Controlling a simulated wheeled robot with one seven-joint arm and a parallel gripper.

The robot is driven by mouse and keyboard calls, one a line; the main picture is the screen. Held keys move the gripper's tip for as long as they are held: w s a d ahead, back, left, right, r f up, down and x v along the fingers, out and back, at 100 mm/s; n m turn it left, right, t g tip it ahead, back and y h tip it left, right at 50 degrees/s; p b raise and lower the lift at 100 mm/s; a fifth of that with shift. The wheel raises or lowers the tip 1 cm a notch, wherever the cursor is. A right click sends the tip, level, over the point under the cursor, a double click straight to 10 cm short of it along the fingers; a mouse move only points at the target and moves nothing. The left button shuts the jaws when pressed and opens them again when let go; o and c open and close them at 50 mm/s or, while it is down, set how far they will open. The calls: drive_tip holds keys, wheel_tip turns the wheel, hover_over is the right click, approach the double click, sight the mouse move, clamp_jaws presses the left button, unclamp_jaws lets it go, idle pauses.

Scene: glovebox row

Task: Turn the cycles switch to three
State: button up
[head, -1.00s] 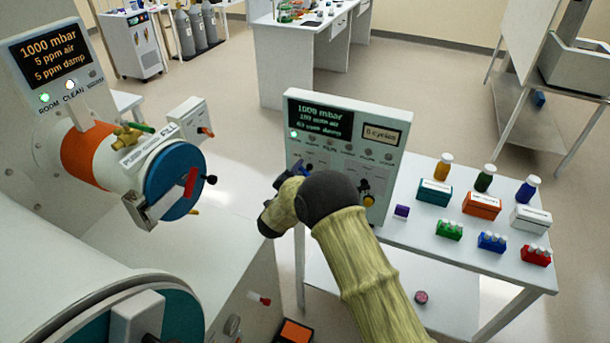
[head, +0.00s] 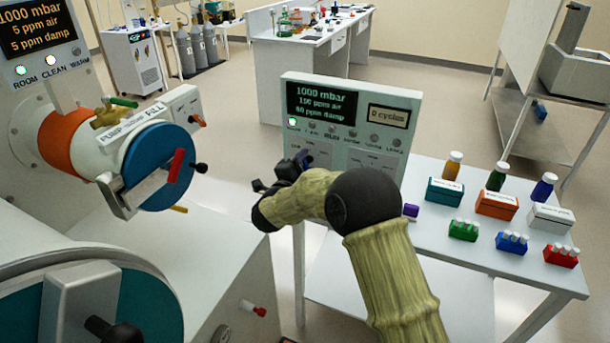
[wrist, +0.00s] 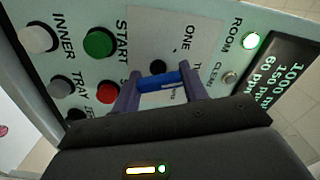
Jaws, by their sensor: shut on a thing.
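The control panel (head: 340,140) stands upright at the table's left end, and its small display (head: 387,116) reads "0 cycles". In the wrist view, the blue handle of the cycles switch (wrist: 162,80) lies between my gripper's fingers (wrist: 160,88). My gripper is shut on it. The label "ONE" shows just beyond the switch; another label starting with T is partly hidden by a finger. The switch's exact pointing is hard to read.
A green button (wrist: 99,43) and a red button (wrist: 107,92) sit beside the switch on the panel. Colored boxes and bottles stand on the table (head: 440,260) to the right. The blue chamber door (head: 158,170) is to the left.

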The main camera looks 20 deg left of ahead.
drive_tip(key=shift+f, duration=0.15)
idle(0.4)
drive_tip(key=o, duration=1)
drive_tip(key=shift+s, duration=0.1)
drive_tip(key=s+b, duration=0.1)
drive_tip(key=s, duration=0.4)
drive_tip(key=s+b, duration=0.1)
drive_tip(key=s, duration=0.5)
drive_tip(key=s+a+b, duration=0.1)
drive_tip(key=s, duration=0.5)
drive_tip(key=shift+s+a+b, duration=0.1)
drive_tip(key=shift+s+b, duration=0.05)
drive_tip(key=shift+b, duration=0.2)
